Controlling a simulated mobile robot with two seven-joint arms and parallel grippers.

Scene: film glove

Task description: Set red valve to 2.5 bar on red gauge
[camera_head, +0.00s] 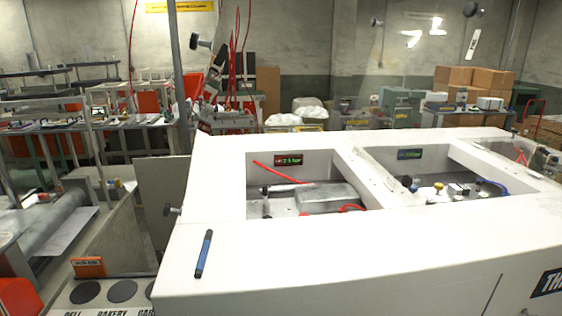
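A small dark panel with red and green lit marks (288,159), likely the red gauge, is on the back wall of the left recess in the white machine (215,240). Its text looks like "2.5 bar", but it is too small to read surely. A red hose (268,171) runs beside it, and another red piece lies lower in the recess. A dark knob (265,190) sits at the recess's left; I cannot tell whether it is the red valve. Neither of my grippers is in view.
A blue marker-like object (204,254) lies on the machine's top, front left. The front top is otherwise clear. Cardboard boxes (487,79) stand behind.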

